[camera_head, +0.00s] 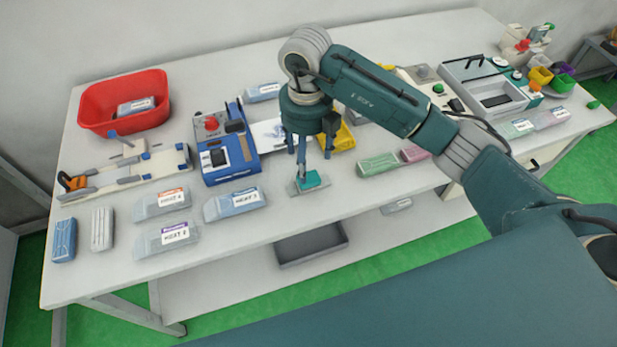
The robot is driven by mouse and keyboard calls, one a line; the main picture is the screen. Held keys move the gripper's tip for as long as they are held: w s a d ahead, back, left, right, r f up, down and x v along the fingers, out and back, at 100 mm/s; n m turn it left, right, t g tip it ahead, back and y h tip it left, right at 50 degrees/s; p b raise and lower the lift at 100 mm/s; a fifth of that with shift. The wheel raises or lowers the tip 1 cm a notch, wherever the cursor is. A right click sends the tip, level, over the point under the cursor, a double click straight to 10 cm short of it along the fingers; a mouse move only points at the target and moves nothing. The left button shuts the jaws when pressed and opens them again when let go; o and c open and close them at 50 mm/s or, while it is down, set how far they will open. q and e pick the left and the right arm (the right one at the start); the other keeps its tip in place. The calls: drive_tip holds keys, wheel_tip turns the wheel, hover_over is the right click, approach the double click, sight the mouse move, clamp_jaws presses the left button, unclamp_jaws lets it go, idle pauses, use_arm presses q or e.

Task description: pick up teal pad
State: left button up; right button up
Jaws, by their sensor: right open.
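The teal pad (309,180) lies on a small grey base near the front edge of the white table (350,190). My right gripper (314,170) points down from above, its fingers open. One finger reaches down close to the pad, and I cannot tell whether it touches. The gripper body hides what lies just behind the pad. My left gripper is not in view.
A blue device (226,150) stands left of the gripper, with a red bin (122,92) behind at far left. Labelled packs, including a blue one (235,203), lie near the front edge. A yellow bin (340,139) and green pack (378,165) are close on the right.

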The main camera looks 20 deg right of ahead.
sight(308, 177)
drive_tip(key=shift+f, duration=0.4)
drive_tip(key=f+p, duration=0.1)
drive_tip(key=f, duration=0.2)
drive_tip(key=f+p, duration=0.1)
drive_tip(key=shift+s+d+f+p, duration=0.1)
drive_tip(key=shift+s+f+p, duration=0.2)
drive_tip(key=shift+f, duration=0.1)
drive_tip(key=shift+w+f, duration=0.1)
drive_tip(key=shift+f, duration=0.25)
drive_tip(key=c, duration=1.4)
